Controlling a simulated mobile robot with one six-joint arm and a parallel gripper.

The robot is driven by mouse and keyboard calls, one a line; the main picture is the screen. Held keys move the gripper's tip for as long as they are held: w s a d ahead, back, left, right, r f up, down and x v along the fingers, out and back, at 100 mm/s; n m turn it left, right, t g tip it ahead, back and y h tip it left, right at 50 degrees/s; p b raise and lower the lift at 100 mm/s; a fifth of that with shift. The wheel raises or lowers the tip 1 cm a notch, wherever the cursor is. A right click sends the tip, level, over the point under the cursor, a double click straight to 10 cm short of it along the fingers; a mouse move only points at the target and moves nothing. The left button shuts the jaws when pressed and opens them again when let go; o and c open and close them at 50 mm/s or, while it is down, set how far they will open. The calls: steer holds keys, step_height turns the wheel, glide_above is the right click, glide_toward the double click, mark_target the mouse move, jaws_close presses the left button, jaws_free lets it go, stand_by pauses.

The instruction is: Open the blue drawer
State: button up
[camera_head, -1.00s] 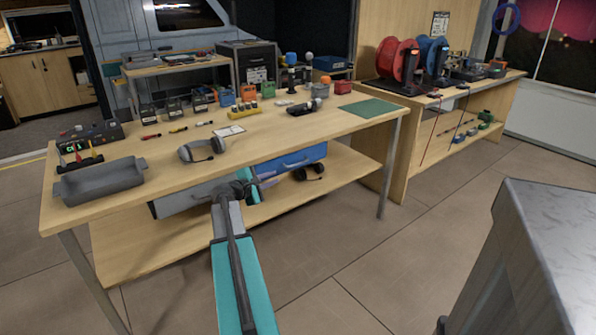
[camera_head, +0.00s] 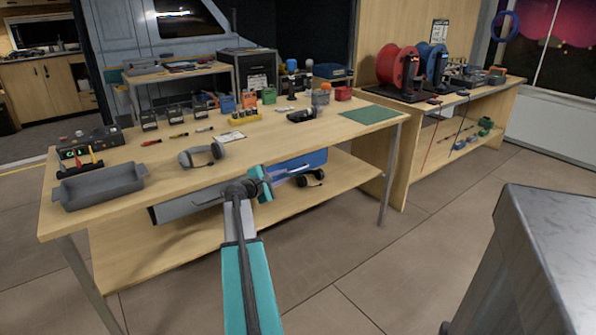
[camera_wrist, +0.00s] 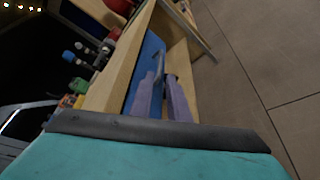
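The blue drawer (camera_head: 314,158) hangs under the front edge of the wooden workbench, right of centre, and looks shut. Its front also shows in the wrist view (camera_wrist: 149,57), with a grey bar handle (camera_wrist: 159,62) on it. My gripper (camera_head: 287,174) is in front of the left part of this drawer and partly covers it. In the wrist view its two purple-grey fingers (camera_wrist: 167,84) are apart and point at the handle. The fingertips look close to the handle; I cannot tell whether they touch it. Nothing is held between them.
A grey drawer (camera_head: 186,207) hangs left of the blue one, behind my arm. A lower shelf (camera_head: 330,190) runs beneath, with dark headphones (camera_head: 310,179) on it. A bench leg (camera_head: 389,180) stands to the right. The floor in front is clear.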

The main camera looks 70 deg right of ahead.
steer(key=shift+x, duration=5.45)
steer(key=shift+f, duration=0.1)
steer(key=shift+a, duration=0.1)
jaws_close()
